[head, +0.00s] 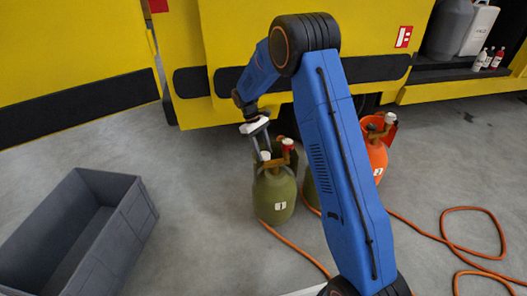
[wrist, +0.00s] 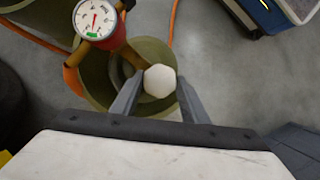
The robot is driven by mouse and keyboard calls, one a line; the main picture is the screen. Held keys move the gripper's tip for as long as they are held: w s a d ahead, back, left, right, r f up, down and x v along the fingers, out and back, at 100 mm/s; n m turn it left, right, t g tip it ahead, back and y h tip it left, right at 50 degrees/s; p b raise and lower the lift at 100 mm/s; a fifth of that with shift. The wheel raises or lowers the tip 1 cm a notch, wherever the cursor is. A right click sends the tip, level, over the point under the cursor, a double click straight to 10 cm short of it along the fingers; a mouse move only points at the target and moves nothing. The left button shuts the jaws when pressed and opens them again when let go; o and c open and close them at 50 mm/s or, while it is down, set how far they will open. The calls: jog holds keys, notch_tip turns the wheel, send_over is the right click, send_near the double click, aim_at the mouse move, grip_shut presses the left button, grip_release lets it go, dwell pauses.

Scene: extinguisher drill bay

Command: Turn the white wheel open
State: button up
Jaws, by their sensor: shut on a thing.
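The white wheel (wrist: 160,79) is a small faceted knob on top of an olive green cylinder (head: 275,197). It also shows in the head view (head: 265,156). My gripper (wrist: 160,88) has one finger on each side of the wheel and is shut on it. In the head view my gripper (head: 261,147) comes down from above onto the cylinder's top. A red-rimmed gauge (wrist: 95,19) with a white dial sits on a brass fitting beside the wheel. The fingers hide part of the cylinder's top in the wrist view.
An orange cylinder (head: 377,155) stands to the right, partly behind my arm. Orange hose (head: 470,254) lies looped on the floor. An empty-looking grey crate (head: 138,207) stands at left. A yellow vehicle (head: 365,30) closes off the back. Grey floor between crate and cylinder is clear.

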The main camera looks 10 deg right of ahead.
jog(key=shift+n, duration=0.3)
jog(key=o, duration=1.1)
jog(key=shift+v, duration=8.65)
jog(key=shift+s+a, duration=0.15)
